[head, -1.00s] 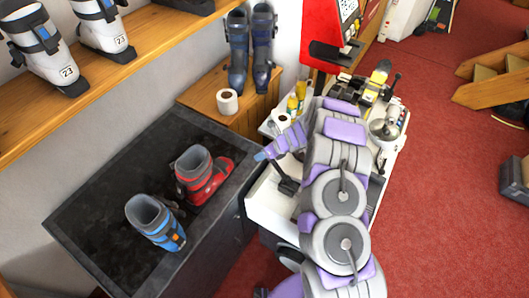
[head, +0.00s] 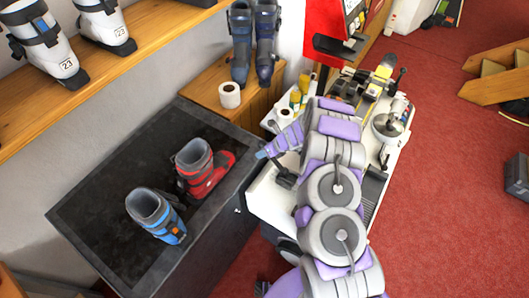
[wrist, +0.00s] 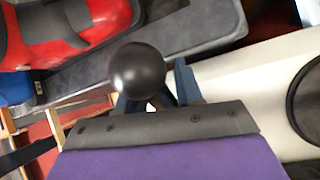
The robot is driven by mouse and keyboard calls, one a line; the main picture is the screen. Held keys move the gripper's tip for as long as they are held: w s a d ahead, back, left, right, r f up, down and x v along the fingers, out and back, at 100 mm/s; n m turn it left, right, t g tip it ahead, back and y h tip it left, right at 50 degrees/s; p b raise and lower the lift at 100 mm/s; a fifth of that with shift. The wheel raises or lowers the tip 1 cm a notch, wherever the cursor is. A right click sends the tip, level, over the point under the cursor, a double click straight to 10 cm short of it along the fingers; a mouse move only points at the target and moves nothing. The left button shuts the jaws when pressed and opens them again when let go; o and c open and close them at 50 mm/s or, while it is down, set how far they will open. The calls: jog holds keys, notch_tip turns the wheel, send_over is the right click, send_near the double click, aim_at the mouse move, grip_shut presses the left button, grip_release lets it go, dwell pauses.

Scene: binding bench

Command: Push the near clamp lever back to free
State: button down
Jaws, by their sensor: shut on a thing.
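The near clamp lever (head: 285,179) is black and stands at the near left end of the white bench (head: 258,200) in the head view. In the wrist view its round black knob (wrist: 137,70) sits at the fingers, large and close. My gripper (head: 264,153) reaches to the lever from the right, its purple arm lying over the bench. In the wrist view my gripper (wrist: 155,98) is shut on the lever, just under the knob.
A dark-topped cabinet (head: 95,215) stands left of the bench, with a blue boot (head: 155,215) and a red boot (head: 203,168) on it. Bottles and a paper roll (head: 285,116) stand behind my wrist. Red carpet (head: 440,200) is open on the right.

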jog(key=shift+w+a+r, duration=0.1)
jog(key=shift+w+r, duration=0.6)
jog(key=shift+r, duration=0.15)
jog(key=c, duration=0.8)
grip_release()
jog(key=shift+s, duration=0.1)
jog(key=shift+o, duration=0.8)
jog(key=shift+s+f, duration=0.25)
jog(key=shift+s, duration=0.1)
jog(key=v, duration=1.6)
jog(key=shift+r, duration=0.25)
jog(key=shift+s, duration=0.1)
jog(key=shift+c, duration=0.4)
